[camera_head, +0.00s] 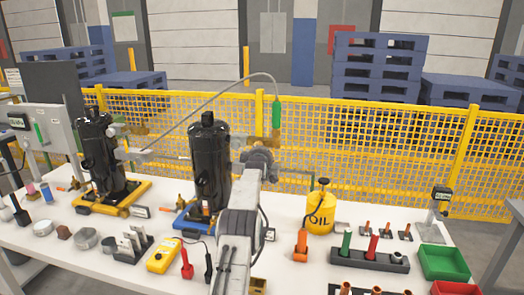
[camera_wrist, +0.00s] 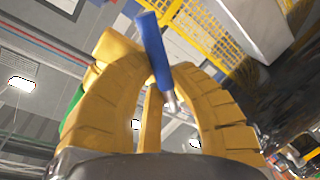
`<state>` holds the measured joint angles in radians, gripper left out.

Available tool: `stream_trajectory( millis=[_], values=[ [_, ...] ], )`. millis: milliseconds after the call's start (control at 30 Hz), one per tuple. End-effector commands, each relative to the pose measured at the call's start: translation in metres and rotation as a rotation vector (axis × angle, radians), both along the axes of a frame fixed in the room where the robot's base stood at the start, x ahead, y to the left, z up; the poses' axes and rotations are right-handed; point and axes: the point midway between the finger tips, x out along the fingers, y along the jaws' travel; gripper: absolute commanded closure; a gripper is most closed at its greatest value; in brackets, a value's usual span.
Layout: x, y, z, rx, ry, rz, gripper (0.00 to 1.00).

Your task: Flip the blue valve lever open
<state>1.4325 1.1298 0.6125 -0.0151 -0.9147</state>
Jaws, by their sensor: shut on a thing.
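The blue valve lever (camera_wrist: 153,48) shows close up in the wrist view, a blue sleeve on a silver rod, tilted between the yellow fingers of my gripper (camera_wrist: 160,68). My gripper is shut on it. In the head view my wrist (camera_head: 258,162) is just right of the middle black compressor (camera_head: 209,165), which stands on a blue pallet base (camera_head: 183,222). The valve body cannot be made out clearly.
A hose with a green end (camera_head: 276,115) arches above my wrist. Another black compressor (camera_head: 100,155) stands left on a yellow base. A yellow oil can (camera_head: 320,212), a tool block (camera_head: 368,258) and a green bin (camera_head: 444,263) are right on the white table (camera_head: 440,235).

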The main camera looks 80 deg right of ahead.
Motion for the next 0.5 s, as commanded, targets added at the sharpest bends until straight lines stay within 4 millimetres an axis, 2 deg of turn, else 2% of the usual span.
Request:
stream_trajectory(
  millis=[267,300,500],
  values=[
    [-0.0016,-0.0002,-0.0004,0.001,-0.001,-0.002,1.00],
    [-0.0016,-0.0002,-0.0004,0.001,-0.001,-0.002,0.78],
    [-0.0010,0.0000,-0.0001,0.001,-0.001,-0.001,0.60]
  ],
)
